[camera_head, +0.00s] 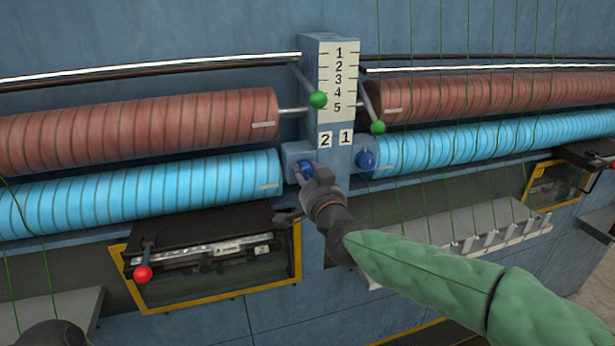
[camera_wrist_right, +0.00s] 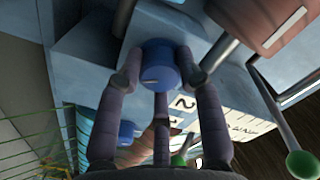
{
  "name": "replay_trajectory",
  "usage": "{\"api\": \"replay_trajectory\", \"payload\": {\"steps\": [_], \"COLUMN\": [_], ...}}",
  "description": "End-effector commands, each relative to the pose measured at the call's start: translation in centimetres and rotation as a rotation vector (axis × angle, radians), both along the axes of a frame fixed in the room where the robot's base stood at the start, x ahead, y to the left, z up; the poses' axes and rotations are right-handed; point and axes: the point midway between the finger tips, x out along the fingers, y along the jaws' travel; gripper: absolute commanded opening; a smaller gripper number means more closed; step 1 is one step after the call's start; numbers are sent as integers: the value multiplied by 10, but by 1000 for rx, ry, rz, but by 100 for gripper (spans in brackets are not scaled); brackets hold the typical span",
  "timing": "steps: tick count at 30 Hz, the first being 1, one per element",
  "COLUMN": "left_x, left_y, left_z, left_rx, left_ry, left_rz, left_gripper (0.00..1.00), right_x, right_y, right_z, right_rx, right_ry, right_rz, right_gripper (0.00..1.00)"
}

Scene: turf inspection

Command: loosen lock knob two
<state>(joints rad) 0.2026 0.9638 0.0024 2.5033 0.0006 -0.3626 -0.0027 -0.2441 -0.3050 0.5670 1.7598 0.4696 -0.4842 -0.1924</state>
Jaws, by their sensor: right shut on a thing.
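Lock knob two (camera_head: 305,166) is a small blue round knob on the grey-blue block below the white "2" label (camera_head: 325,139). My right gripper (camera_head: 308,176) reaches it from the lower right and is shut on it. In the right wrist view, the fingers (camera_wrist_right: 163,76) close around the sides of knob two (camera_wrist_right: 158,58), and a short white mark shows on its face. The other blue knob (camera_head: 366,159), below the "1" label (camera_head: 346,138), stands free; it also shows in the wrist view (camera_wrist_right: 126,131). No left fingers show.
The numbered scale post (camera_head: 337,75) stands above the knobs. Green-balled levers (camera_head: 318,99) (camera_head: 377,127) hang beside it. Red-brown rollers (camera_head: 140,127) and blue rollers (camera_head: 140,192) run to both sides. A red-balled lever (camera_head: 143,273) is at lower left. Thin green strands cross at right.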

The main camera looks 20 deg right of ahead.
Motion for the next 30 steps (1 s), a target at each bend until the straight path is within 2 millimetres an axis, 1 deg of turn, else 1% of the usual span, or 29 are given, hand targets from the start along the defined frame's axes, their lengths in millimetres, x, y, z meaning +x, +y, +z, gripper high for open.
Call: {"api": "replay_trajectory", "payload": {"steps": [1, 8, 9, 10, 11, 20, 21, 23, 26, 30], "left_x": [0, 0, 0, 0, 0, 0, 0, 0, 0, 0], "left_y": [0, 0, 0, 0, 0, 0, 0, 0, 0, 0], "left_z": [-3, -1, -1, -1, -1, -1, -5, -6, -6, -6], "left_rx": [0, 0, 0, 0, 0, 0, 0, 0, 0, 0], "left_ry": [0, 0, 0, 0, 0, 0, -1, 0, 0, 0], "left_rz": [0, 0, 0, 0, 0, 0, 0, 0, 0, 0], "left_gripper": [56, 56, 56, 56, 56, 56, 56, 56, 56, 56], "right_x": [0, 0, 0, 0, 0, 0, -1, -4, -13, -35], "right_y": [1, 1, 1, 1, 1, 0, 0, 0, 0, 0], "right_z": [-1, 1, 1, 1, 1, 1, 1, 1, 2, 2], "right_rx": [13, 16, 16, 15, 15, 14, 14, 15, 15, 16], "right_ry": [-1, 0, 0, 0, 0, 0, 0, -1, -1, -2], "right_rz": [1, 1, 1, 1, 1, 1, 1, 0, 0, 2], "right_gripper": [4, 4, 48, 56, 60, 60, 60, 60, 60, 60]}}
